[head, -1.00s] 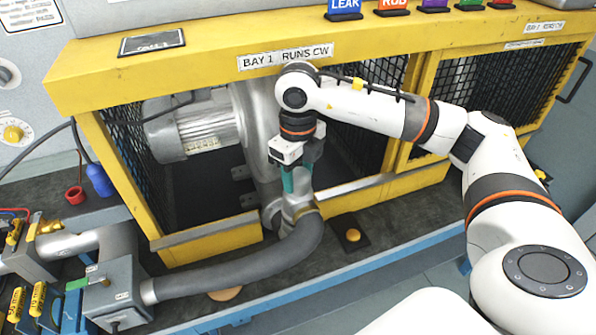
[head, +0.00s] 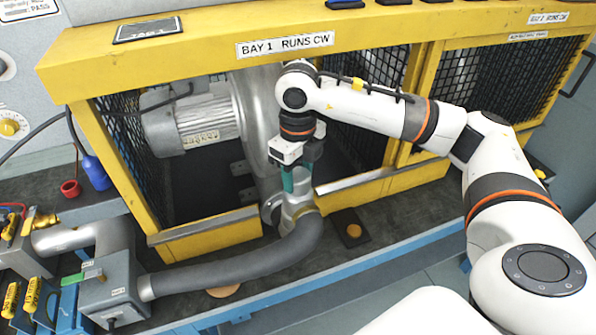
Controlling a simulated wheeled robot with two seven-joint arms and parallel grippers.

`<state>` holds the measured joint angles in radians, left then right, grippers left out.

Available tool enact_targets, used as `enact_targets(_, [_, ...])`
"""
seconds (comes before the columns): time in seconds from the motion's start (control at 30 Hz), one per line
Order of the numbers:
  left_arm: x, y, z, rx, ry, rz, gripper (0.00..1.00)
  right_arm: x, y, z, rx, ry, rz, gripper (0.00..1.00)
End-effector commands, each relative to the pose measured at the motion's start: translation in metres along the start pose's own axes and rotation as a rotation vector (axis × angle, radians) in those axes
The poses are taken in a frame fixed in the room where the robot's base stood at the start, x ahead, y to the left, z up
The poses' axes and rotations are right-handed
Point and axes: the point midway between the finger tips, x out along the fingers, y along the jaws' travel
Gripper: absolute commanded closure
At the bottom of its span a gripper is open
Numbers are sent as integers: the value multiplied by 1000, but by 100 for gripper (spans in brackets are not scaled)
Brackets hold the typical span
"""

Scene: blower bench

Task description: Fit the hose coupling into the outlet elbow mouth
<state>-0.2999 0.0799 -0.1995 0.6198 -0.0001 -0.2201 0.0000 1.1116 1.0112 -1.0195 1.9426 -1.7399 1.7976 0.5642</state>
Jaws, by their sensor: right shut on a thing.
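My right gripper (head: 297,182) points down in front of the blower cage, its teal fingers shut on the pale grey hose coupling (head: 298,207). The coupling is on the upper right end of the grey corrugated hose (head: 240,268). A round metal mouth, apparently the outlet elbow mouth (head: 271,210), shows just left of the coupling, below the silver blower housing (head: 258,120). The coupling partly covers it, and I cannot tell whether they touch or whether the coupling is inside. My left gripper is not in view.
The yellow cage frame (head: 200,240) surrounds the opening, with a motor (head: 192,125) inside. A grey box (head: 113,285) holds the hose's other end. A red cup (head: 70,188) and blue bottle (head: 96,173) stand at left.

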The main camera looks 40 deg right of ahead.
Motion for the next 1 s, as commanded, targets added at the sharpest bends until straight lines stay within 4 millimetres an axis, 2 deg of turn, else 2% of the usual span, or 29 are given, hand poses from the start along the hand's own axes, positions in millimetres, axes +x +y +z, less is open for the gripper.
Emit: enact_targets(1.0, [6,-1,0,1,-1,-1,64,6,0,0,0,0,0,76])
